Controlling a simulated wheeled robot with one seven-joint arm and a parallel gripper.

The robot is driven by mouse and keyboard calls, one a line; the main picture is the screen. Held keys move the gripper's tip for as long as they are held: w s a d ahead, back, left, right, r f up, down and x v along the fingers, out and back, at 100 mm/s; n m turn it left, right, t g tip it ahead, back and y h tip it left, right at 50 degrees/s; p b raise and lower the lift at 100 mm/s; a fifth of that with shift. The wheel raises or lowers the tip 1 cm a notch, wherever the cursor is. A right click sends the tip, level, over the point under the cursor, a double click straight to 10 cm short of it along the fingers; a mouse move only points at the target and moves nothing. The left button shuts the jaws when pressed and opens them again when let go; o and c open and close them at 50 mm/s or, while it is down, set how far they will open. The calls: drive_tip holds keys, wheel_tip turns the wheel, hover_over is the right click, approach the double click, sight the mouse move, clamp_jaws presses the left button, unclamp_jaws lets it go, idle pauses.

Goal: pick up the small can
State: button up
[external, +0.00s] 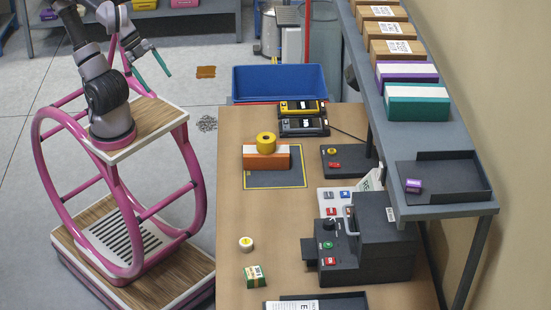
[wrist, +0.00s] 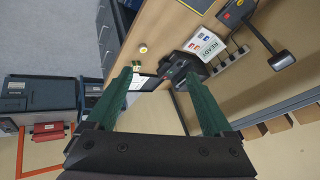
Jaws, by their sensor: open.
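The small can (external: 246,244), pale with a yellow top, stands upright on the wooden table (external: 232,200) near its left edge. It also shows small in the wrist view (wrist: 142,48), above and between my fingers and apart from them. My gripper (external: 158,80) is open and empty, raised over my base to the left of the table and far from the can. Its two green fingers (wrist: 162,77) are spread wide in the wrist view.
A dark machine (external: 385,245) stands to the right. An orange box with a yellow roll (external: 266,160) sits farther back. A grey shelf (external: 430,150) overhangs the right side. The table left of the machine is mostly clear.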

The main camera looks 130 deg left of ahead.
drive_tip(key=w+a+f+m+g+y, duration=0.1)
drive_tip(key=w+f+m+g+y, duration=0.1)
drive_tip(key=w+f+m+y, duration=0.5)
drive_tip(key=w+f+m+g+y, duration=0.2)
drive_tip(key=w+f+m+g, duration=0.1)
drive_tip(key=w+f, duration=0.9)
drive_tip(key=m+t, duration=0.9)
drive_tip(key=m, duration=0.4)
approach(241, 244)
drive_tip(key=x, duration=0.6)
drive_tip(key=s+f+x, duration=0.1)
drive_tip(key=x, duration=0.3)
drive_tip(key=shift+w+a, duration=0.1)
drive_tip(key=shift+a, duration=0.25)
clamp_jaws()
